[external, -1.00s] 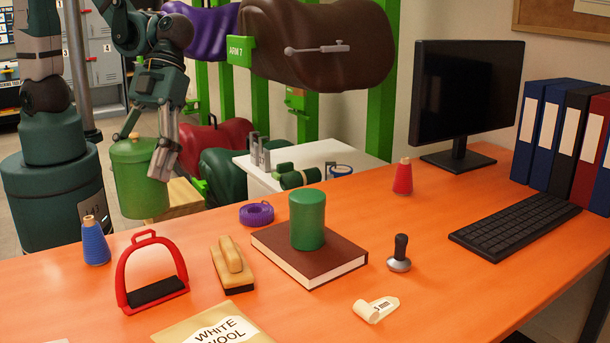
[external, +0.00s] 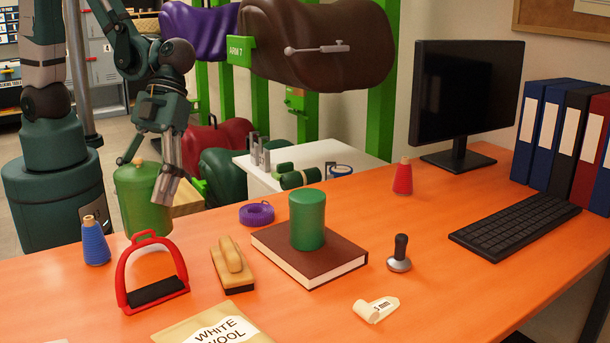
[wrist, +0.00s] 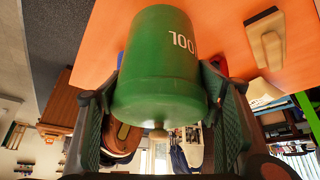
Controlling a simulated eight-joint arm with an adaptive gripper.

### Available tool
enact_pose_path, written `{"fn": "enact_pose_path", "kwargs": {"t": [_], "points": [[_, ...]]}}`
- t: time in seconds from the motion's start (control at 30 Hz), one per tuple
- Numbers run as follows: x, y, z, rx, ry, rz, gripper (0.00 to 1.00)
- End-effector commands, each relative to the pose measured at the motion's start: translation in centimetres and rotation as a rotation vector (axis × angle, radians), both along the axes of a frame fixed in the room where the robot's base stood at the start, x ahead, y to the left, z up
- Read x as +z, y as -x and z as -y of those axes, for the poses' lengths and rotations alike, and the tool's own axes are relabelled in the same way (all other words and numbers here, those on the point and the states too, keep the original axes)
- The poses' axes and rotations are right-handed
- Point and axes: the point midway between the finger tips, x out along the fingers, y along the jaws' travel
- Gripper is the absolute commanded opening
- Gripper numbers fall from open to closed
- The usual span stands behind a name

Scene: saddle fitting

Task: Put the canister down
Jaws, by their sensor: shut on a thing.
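The green canister (external: 140,200), with a small knob on its lid, is upright between the fingers of my gripper (external: 146,178).
A blue thread spool (external: 95,242) stands left of the canister, and a wooden brush (external: 232,264) lies to its right. A purple tape roll (external: 257,213) and a brown book (external: 340,258) bearing a dark green cylinder (external: 307,222) are further right. The table's front right is clear.

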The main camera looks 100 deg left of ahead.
Motion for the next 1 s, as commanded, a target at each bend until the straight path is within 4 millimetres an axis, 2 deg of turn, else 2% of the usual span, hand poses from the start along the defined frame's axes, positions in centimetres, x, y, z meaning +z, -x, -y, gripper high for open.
{"fn": "enact_pose_path", "kwargs": {"t": [0.43, 0.87, 0.9, 1.0], "points": [[-3.7, -0.1, 0.0, 0.0, 0.0, 0.0, 0.45], [-4.0, 0.0, 0.0, 0.0, 0.0, 0.0, 0.45], [-4.1, 0.0, 0.0, 0.0, 0.0, 0.0, 0.66], [-4.0, 0.0, 0.0, 0.0, 0.0, 0.0, 0.78]]}}
